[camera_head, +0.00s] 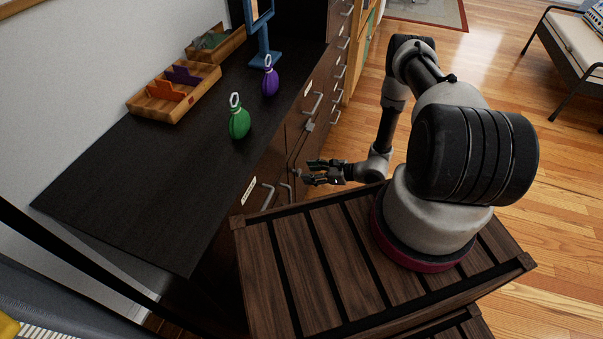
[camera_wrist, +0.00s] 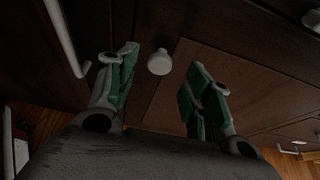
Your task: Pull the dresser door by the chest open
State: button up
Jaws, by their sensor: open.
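The dark brown dresser (camera_head: 110,175) runs along the left wall, with bar handles on its front. In the wrist view, a round pale knob (camera_wrist: 159,62) sits on a dark brown wooden front panel (camera_wrist: 225,85), which looks shut. My gripper (camera_head: 310,173) is beside the dresser front in the head view. In the wrist view my gripper (camera_wrist: 162,75) is open, with the knob showing between its two green-padded fingers. I cannot tell whether either finger touches the knob. No chest can be clearly picked out.
A long pale bar handle (camera_wrist: 65,38) is left of the fingers. On the dresser top stand a green bottle (camera_head: 238,120), a purple bottle (camera_head: 270,78), a wooden tray (camera_head: 150,108) and a blue stand (camera_head: 264,45). Open wooden floor (camera_head: 480,85) lies to the right, before a bed (camera_head: 575,45).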

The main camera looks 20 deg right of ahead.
aim_at(300, 173)
jog(key=shift+x, duration=2.1)
jog(key=shift+d, duration=0.1)
grip_shut()
